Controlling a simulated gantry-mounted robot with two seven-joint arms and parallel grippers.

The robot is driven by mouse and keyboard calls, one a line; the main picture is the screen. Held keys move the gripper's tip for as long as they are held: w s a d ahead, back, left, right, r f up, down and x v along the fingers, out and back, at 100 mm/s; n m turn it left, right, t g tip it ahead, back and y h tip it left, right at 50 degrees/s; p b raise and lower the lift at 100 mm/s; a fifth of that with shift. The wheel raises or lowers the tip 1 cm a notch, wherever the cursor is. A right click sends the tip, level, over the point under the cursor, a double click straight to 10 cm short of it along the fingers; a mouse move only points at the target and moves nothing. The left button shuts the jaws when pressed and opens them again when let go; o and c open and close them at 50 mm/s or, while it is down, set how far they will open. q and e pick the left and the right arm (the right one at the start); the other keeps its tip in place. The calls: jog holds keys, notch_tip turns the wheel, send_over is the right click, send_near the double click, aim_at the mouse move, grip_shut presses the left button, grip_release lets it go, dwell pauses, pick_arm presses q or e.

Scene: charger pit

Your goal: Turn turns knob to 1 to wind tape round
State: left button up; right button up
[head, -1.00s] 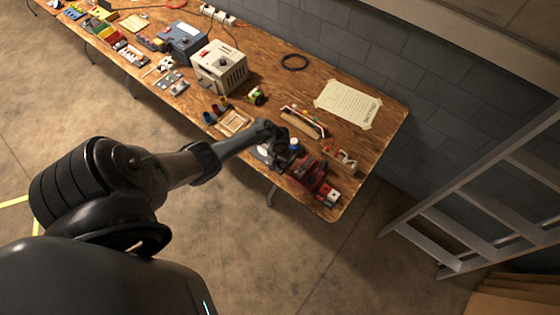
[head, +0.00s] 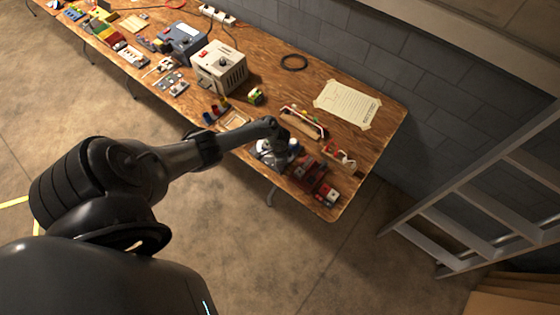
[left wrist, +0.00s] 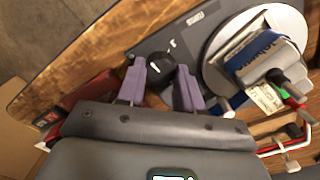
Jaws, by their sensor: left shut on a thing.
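The black turns knob (left wrist: 158,66) sits on a dark grey plate (left wrist: 205,45) in the left wrist view. It has a white mark on top. My left gripper (left wrist: 160,72) has its two purple fingers on either side of the knob and is shut on it. In the head view my left gripper (head: 277,152) is at the winding device near the table's front right; the hand hides much of the device and the knob. My right gripper is not in view.
Red devices (head: 308,172) stand just right of the hand. A paper sheet (head: 347,104) and a black ring (head: 295,62) lie behind. A ladder (head: 470,200) stands right of the table.

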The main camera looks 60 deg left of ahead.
pick_arm(q)
jog(key=m, duration=0.3)
jog(key=shift+m+b, duration=0.3)
jog(key=shift+m, duration=0.1)
jog(key=m+b, duration=0.1)
jog(key=m, duration=0.3)
jog(key=shift+f+m, duration=0.1)
jog(key=shift+m, duration=0.2)
jog(key=m+b, duration=0.2)
jog(key=m, duration=0.2)
jog(key=shift+s, duration=0.1)
jog(key=shift+m+b, duration=0.6)
jog(key=shift+m, duration=1.1)
jog(key=o, duration=1)
jog(key=shift+d, duration=0.1)
jog(key=shift+o, duration=0.2)
